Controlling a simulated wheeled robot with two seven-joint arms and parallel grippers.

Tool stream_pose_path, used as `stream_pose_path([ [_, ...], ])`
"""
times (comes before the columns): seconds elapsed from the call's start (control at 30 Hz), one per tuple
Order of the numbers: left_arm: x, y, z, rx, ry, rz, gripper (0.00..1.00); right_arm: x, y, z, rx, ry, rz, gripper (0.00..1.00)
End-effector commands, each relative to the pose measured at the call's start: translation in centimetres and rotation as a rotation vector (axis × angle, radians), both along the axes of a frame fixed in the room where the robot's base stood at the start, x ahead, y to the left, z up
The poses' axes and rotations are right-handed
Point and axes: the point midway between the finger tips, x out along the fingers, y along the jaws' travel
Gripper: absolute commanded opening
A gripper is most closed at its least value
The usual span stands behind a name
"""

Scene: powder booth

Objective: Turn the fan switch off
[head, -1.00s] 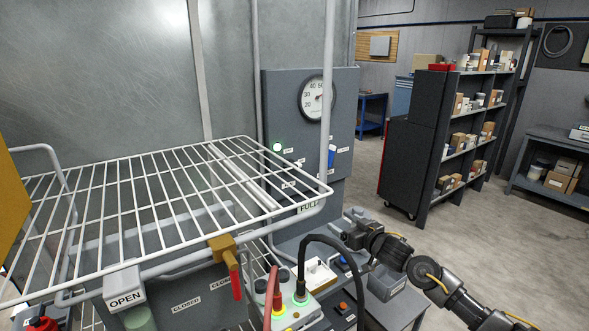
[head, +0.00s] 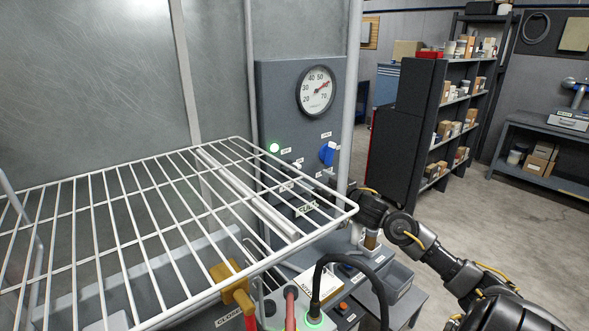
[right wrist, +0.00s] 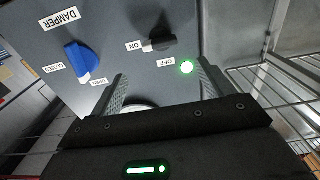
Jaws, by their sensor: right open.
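The fan switch is a small black lever (right wrist: 160,42) on the grey control panel, between the ON and OFF labels in the right wrist view. Its pale end lies beside the ON label. A green lamp (right wrist: 187,67) is lit near the OFF label; it also shows in the head view (head: 274,147). My right gripper (right wrist: 164,84) is open and empty, its fingers short of the lever and apart from it. In the head view my right arm reaches to the panel's lower right, with the gripper partly hidden by the post and rack. My left gripper is not in view.
A blue damper knob (right wrist: 82,61) sits beside the switch. A round gauge (head: 316,91) is higher on the panel. A white wire rack (head: 130,200) and an upright post (head: 351,90) stand in front of the panel. A black cable loops below.

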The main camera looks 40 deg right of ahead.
Motion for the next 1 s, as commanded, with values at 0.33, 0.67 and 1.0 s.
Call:
stream_pose_path([
  [0.33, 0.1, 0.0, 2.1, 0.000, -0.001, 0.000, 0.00, 6.3, 0.1, 0.5, 0.002, -0.002, 0.002, 0.80],
  [0.67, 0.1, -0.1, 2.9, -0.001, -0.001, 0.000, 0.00, 9.1, 0.1, 0.1, 0.000, 0.000, 0.004, 0.80],
  [1.0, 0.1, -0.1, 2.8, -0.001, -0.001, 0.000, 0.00, 9.3, 0.1, 0.0, 0.000, 0.001, 0.005, 0.71],
])
